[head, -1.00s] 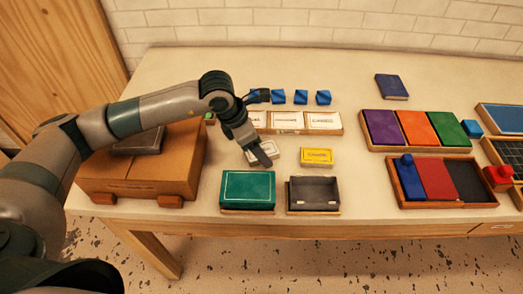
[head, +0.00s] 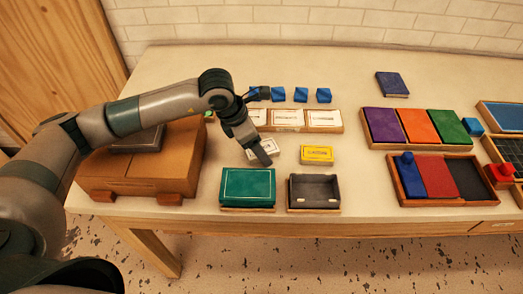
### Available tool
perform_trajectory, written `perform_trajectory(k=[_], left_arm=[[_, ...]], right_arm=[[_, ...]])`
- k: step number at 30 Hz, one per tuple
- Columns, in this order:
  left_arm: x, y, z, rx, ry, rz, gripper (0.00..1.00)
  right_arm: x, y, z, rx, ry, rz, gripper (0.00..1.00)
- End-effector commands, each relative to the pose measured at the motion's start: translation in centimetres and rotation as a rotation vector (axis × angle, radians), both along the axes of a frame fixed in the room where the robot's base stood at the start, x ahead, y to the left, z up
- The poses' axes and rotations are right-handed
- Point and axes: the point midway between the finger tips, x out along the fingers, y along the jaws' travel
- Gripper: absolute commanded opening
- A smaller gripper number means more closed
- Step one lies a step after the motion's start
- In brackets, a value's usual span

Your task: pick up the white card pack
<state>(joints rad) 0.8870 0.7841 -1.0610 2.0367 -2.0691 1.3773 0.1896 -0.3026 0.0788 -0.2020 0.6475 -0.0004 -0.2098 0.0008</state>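The white card pack (head: 258,147) lies on the table behind the green box, left of the yellow card pack (head: 317,153). My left gripper (head: 263,158) points down at the white pack and covers its right part. I cannot tell whether its fingers touch the pack or how far apart they are. My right gripper is not in view.
A green box (head: 248,187) and an open dark box (head: 315,191) stand at the table's front edge. A wooden tray with white cards (head: 324,118) and several blue cubes (head: 300,95) lie behind. A brown case (head: 140,170) is at left. Coloured pads in trays (head: 437,179) are at right.

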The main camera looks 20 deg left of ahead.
Motion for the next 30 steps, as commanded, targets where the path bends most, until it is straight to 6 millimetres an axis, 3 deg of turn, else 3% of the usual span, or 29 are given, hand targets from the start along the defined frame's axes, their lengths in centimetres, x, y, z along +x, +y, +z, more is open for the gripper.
perform_trajectory(k=[26, 30], left_arm=[[0.0, 0.0, -0.8, 0.000, 0.000, 0.000, 0.66], [0.0, 0.0, -0.9, 0.000, 0.000, 0.000, 0.32]], right_arm=[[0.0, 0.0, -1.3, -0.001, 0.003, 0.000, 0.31], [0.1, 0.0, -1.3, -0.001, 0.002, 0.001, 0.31]])
